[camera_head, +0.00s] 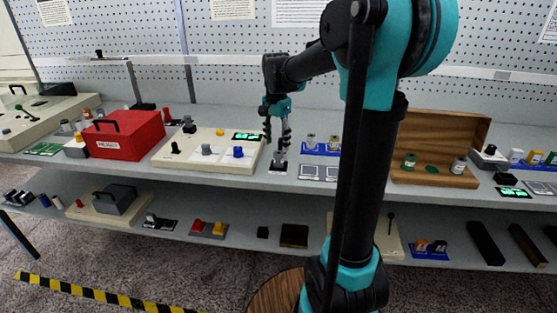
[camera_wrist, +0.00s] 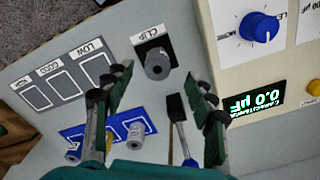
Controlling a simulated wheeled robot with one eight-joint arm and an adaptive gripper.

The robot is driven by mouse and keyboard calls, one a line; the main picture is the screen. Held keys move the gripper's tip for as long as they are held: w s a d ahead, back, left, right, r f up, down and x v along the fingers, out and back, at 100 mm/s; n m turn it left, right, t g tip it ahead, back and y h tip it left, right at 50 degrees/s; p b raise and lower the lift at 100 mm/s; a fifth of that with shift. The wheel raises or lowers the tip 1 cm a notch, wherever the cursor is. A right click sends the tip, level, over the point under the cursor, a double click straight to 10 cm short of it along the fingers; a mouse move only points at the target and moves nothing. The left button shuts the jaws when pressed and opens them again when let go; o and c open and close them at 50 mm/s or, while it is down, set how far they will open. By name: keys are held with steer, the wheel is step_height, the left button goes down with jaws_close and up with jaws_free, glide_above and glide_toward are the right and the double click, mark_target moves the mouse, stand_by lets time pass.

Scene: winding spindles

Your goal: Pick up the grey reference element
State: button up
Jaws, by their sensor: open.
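A short grey cylindrical piece (camera_wrist: 157,66) with a dark hole in its top stands on a black square (camera_wrist: 148,48) marked CLIP. In the head view this grey piece (camera_head: 279,160) is on the upper shelf, below my gripper (camera_head: 277,142). In the wrist view my gripper (camera_wrist: 163,86) is open, its fingers pointing down with nothing between the tips; the piece lies just beyond them. A blue rack (camera_wrist: 75,134) near the left finger holds small grey and yellow-marked cylinders. No label shows which grey piece is the reference element.
A cream meter panel (camera_head: 184,146) with a blue knob (camera_wrist: 260,27) and green display (camera_wrist: 255,105) stands beside the clip. A dark-tipped tool with a blue handle (camera_wrist: 183,143) lies between panel and rack. A red box (camera_head: 125,135) and wooden case (camera_head: 437,178) stand farther out.

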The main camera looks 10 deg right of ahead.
mark_target(279, 153)
steer(key=shift+w+d+f, duration=0.1)
steer(key=shift+d+f, duration=0.1)
steer(key=shift+f, duration=1.5)
steer(key=shift+w+d+f, duration=0.1)
steer(key=shift+d+f, duration=0.05)
steer(key=shift+f, duration=1.5)
jaws_close()
steer(key=shift+r, duration=0.1)
